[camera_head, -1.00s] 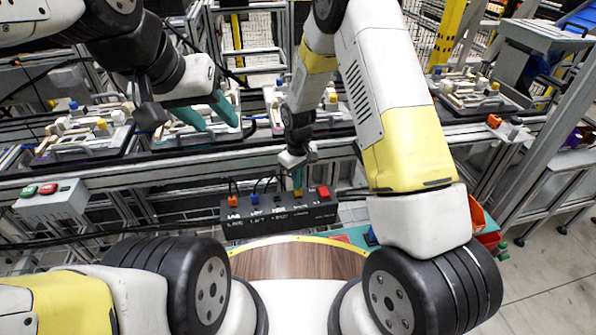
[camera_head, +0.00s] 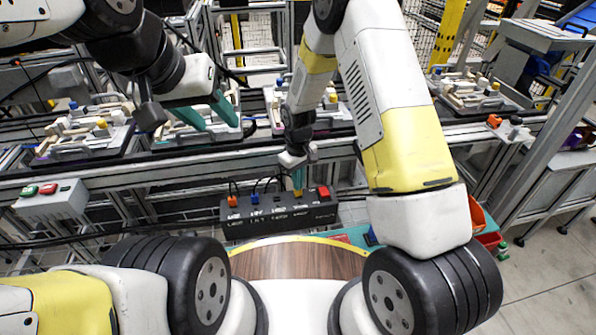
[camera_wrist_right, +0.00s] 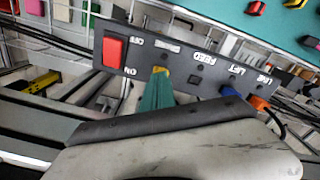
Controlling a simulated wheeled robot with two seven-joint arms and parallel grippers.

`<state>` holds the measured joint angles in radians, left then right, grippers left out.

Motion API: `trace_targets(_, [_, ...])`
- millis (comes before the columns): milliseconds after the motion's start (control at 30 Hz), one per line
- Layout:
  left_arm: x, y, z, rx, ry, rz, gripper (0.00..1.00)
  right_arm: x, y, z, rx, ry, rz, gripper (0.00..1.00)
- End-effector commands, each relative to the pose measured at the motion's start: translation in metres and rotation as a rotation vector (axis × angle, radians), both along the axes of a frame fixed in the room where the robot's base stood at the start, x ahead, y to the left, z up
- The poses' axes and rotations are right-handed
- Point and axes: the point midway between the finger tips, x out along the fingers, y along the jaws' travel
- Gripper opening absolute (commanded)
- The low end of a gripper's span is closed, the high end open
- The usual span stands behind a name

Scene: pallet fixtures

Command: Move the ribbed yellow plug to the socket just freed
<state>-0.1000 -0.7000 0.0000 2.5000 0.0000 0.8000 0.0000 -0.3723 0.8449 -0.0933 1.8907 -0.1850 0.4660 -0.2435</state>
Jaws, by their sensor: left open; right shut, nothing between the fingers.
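The yellow plug (camera_head: 298,193) sits in the dark socket panel (camera_head: 262,226), left of the red switch; its ribs are too small to make out. In the right wrist view the yellow plug (camera_wrist_right: 160,71) shows just beyond my teal fingertips. My right gripper (camera_head: 298,178) is shut and points down at the plug; I cannot tell whether it touches it. An empty dark socket (camera_wrist_right: 196,80) by the FEED label lies between the yellow plug and the blue plug (camera_wrist_right: 230,91). My left gripper (camera_head: 213,116) is open and empty, over the conveyor fixtures.
An orange plug (camera_head: 232,201) with a cable and the red rocker switch (camera_head: 324,192) stand at the panel's two ends. A conveyor with several pallet fixtures (camera_head: 82,135) runs behind. A button box (camera_head: 52,200) is at the left. A round wooden surface (camera_head: 290,262) lies in front.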

Motion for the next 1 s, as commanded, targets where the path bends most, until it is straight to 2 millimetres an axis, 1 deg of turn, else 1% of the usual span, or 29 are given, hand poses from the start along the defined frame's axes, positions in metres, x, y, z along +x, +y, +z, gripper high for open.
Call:
trace_targets(100, [0.0,0.0,0.0,0.0,0.0,0.0,0.46,0.001,0.0,0.011,0.001,-0.002,0.0,0.0])
trace_targets(700, [0.0,0.0,0.0,0.0,0.0,0.0,0.46,0.001,0.001,0.059,0.001,-0.003,0.0,0.0])
trace_targets(833, [0.0,0.0,0.0,0.0,0.0,0.0,0.46,0.001,0.001,0.066,0.001,-0.003,0.0,0.0])
trace_targets(1000, [0.0,0.0,0.0,0.0,0.0,0.0,0.46,0.001,0.0,0.068,0.001,-0.002,0.0,0.0])
